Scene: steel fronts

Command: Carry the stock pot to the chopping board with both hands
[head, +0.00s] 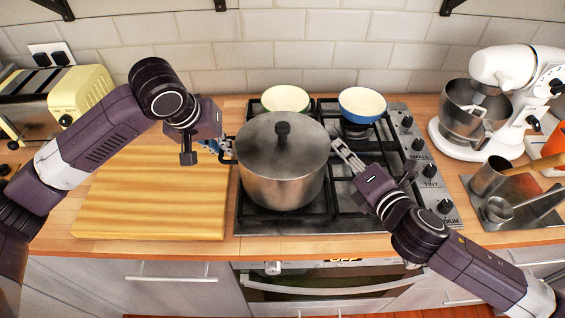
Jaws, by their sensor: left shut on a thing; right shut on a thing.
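A steel stock pot (283,180) with a lid and a dark knob sits over the left part of the gas hob, upright. I cannot tell if it touches the grate. The wooden chopping board (150,200) lies on the counter to the left of the hob, bare. My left gripper (222,149) is shut on the pot's left handle. My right gripper (345,152) is at the pot's right side and shut on its right handle, which is mostly hidden.
Two bowls, one green-rimmed (285,98) and one blue (362,104), stand on the rear of the hob (400,207). A yellow toaster (62,98) stands at the left. A white mixer (500,90) and steel pans (490,176) are at the right.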

